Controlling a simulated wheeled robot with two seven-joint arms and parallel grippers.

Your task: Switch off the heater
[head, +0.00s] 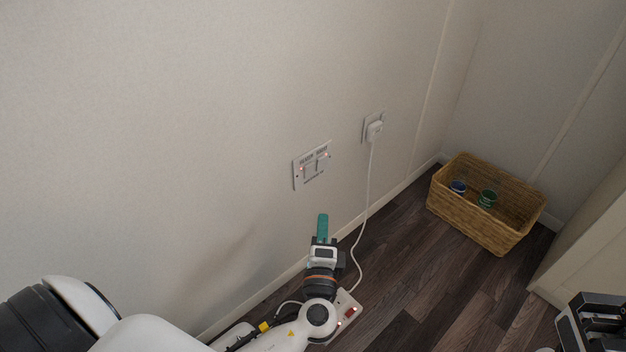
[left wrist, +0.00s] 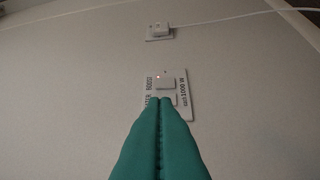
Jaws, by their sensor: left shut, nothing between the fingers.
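A white switch plate (head: 298,181) with two rocker switches and dark lettering is on the wall in the head view. A small red light glows at its left side and another at its right. The left wrist view shows the plate (left wrist: 181,112) ahead, with one white rocker (left wrist: 166,84) clear and the other partly hidden behind my fingertips. The lettering is too small to read fully. My left gripper (head: 322,222) has its teal fingers shut and empty, below the plate in the head view. I cannot tell whether the fingertips touch it. A dark part at the bottom right seems to be my right gripper (head: 594,326); its fingers are not shown.
A white plug sits in a wall socket (head: 366,140) right of the plate, its cable hanging to a power strip (head: 345,309) with red lights on the floor. A wicker basket (head: 465,220) with two small cups stands in the corner.

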